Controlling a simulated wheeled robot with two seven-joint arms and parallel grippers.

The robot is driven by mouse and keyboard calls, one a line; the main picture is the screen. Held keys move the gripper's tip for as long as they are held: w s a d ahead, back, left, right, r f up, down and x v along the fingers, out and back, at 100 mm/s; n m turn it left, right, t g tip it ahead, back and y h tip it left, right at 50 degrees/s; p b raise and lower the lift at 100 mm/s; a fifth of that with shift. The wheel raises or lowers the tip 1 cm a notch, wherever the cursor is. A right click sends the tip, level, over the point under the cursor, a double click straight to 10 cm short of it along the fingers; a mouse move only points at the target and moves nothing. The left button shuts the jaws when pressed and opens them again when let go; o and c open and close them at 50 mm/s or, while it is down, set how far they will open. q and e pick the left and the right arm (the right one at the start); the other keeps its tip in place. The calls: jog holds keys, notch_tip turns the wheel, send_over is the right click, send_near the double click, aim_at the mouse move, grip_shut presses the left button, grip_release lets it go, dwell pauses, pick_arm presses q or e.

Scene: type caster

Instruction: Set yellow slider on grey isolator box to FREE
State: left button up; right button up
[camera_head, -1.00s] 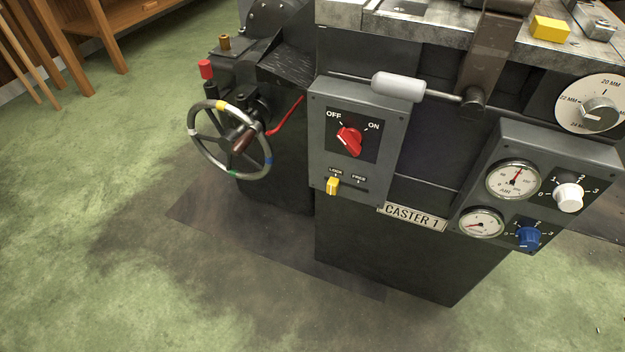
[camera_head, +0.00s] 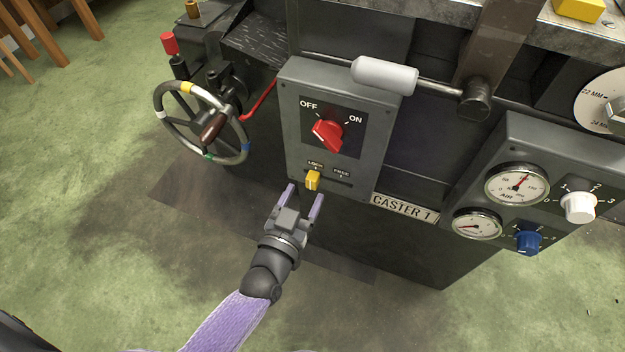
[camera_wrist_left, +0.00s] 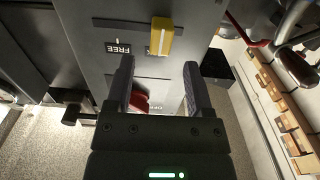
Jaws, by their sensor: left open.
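The yellow slider (camera_head: 313,180) sits at the LOCK end of its slot, low on the grey isolator box (camera_head: 292,140). The FREE label is to its right in the head view. My left gripper (camera_head: 304,196) is open and empty just below the slider, its two fingers pointing up toward it. In the left wrist view the slider (camera_wrist_left: 162,36) lies beyond the fingertips (camera_wrist_left: 159,66), a little above the gap between them; I cannot tell that anything touches. The slot runs toward FREE, to the left in that view. My right gripper is not seen.
A red OFF/ON knob (camera_head: 328,134) is above the slider on the same box. A white-handled lever (camera_head: 385,75) crosses above. A handwheel (camera_head: 203,122) stands to the left, and a gauge panel (camera_head: 530,180) to the right. The floor in front is open.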

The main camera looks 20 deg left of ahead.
aim_at(311, 183)
pick_arm(q)
jog(key=w, duration=0.2)
jog(key=w+b, duration=0.1)
jog(key=shift+f, duration=0.25)
jog(key=shift+w+r, duration=0.15)
jog(key=shift+w, duration=0.3)
grip_shut()
jog(key=shift+d, duration=0.1)
dwell(0.7)
